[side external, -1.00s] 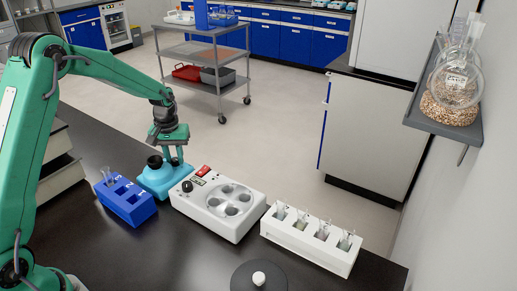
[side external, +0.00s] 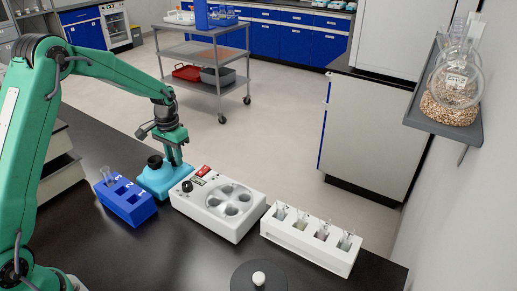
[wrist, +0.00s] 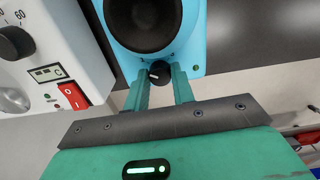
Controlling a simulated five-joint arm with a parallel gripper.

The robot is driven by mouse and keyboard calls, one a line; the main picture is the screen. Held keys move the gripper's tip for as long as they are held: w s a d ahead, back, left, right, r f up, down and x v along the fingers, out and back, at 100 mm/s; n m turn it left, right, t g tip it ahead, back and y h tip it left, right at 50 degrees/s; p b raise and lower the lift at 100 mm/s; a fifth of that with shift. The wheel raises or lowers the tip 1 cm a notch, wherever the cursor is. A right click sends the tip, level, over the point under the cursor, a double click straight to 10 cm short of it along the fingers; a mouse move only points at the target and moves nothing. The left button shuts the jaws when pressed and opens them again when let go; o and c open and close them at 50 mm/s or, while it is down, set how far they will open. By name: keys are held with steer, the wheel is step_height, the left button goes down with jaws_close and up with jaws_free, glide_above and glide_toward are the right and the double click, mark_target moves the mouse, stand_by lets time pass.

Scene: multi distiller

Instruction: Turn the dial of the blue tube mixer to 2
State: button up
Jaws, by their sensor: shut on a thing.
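The light-blue tube mixer (side external: 160,182) stands on the black bench, with a dark round cup on top. It fills the top middle of the wrist view (wrist: 195,55). Its small black dial (wrist: 160,71) with a pale pointer mark sits on the face toward my gripper. My gripper (wrist: 160,80) is shut on the dial, one green finger on each side. In the side external view my gripper (side external: 173,158) points down behind the mixer, and the dial is hidden there. I cannot read any numbers around the dial.
A white device (side external: 218,208) with a black knob and red switch stands close to the right of the mixer. A blue tube rack (side external: 126,202) is at its left. A white rack of tubes (side external: 310,240) is farther right.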

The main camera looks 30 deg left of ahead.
steer(key=m, duration=0.4)
steer(key=shift+a, duration=0.2)
steer(key=shift+m, duration=2.1)
steer(key=o, duration=0.7)
steer(key=shift+w+r, duration=0.15)
steer(key=shift+r, duration=3.75)
